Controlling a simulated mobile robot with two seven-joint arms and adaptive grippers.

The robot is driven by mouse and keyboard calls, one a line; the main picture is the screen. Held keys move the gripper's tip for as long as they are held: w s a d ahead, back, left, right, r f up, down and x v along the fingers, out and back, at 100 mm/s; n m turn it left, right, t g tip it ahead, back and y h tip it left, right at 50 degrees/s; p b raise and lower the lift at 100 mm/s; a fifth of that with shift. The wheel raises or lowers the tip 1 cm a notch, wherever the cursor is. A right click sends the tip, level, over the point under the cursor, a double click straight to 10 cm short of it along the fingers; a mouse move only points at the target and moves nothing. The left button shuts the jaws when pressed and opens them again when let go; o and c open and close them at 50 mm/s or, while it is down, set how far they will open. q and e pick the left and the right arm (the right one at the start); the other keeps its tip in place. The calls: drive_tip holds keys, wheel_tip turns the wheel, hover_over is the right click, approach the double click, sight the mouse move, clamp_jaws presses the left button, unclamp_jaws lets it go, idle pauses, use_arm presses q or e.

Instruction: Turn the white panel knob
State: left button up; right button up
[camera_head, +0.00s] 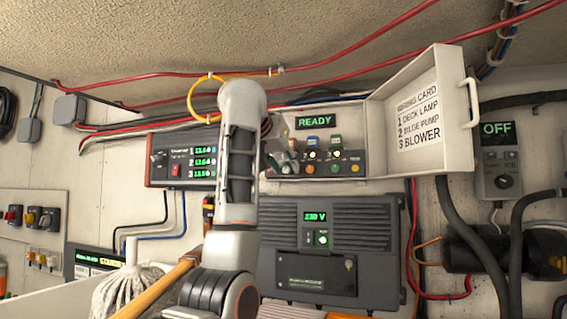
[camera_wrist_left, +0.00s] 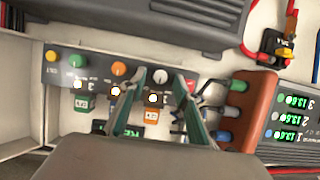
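The white panel knob (camera_wrist_left: 160,76) is on a dark control strip (camera_wrist_left: 105,72) in an open wall box, in a row with red, orange, green and yellow knobs. In the left wrist view my left gripper (camera_wrist_left: 158,79) is open, with one fingertip on each side of the white knob. I cannot tell whether the fingers touch it. In the head view my left gripper (camera_head: 286,158) is at the left end of the strip, and the white knob is hidden or too small to make out there. My right gripper is not in view.
The box has a lit READY display (camera_head: 315,122) and a raised lid (camera_head: 420,120) with a wiring card on the right. A meter unit (camera_head: 182,160) stands close on the left. A grey charger unit (camera_head: 335,245) is below. Red cables run above.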

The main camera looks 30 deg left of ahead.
use_arm(q)
drive_tip(key=shift+w+f, duration=0.1)
clamp_jaws()
drive_tip(key=shift+y, duration=0.3)
drive_tip(key=m, duration=0.1)
drive_tip(key=m+y+b, duration=0.1)
drive_tip(key=shift+d+m+y, duration=0.25)
drive_tip(key=shift+m+y, duration=0.05)
drive_tip(key=shift+m, duration=0.1)
drive_tip(key=shift+d+f+m+y+b, duration=0.1)
drive_tip(key=shift+m+y+b, duration=0.05)
drive_tip(key=shift+m+y, duration=0.55)
drive_tip(key=shift+d+m+y+b, duration=0.15)
drive_tip(key=shift+m+y, duration=0.25)
drive_tip(key=shift+m, duration=0.5)
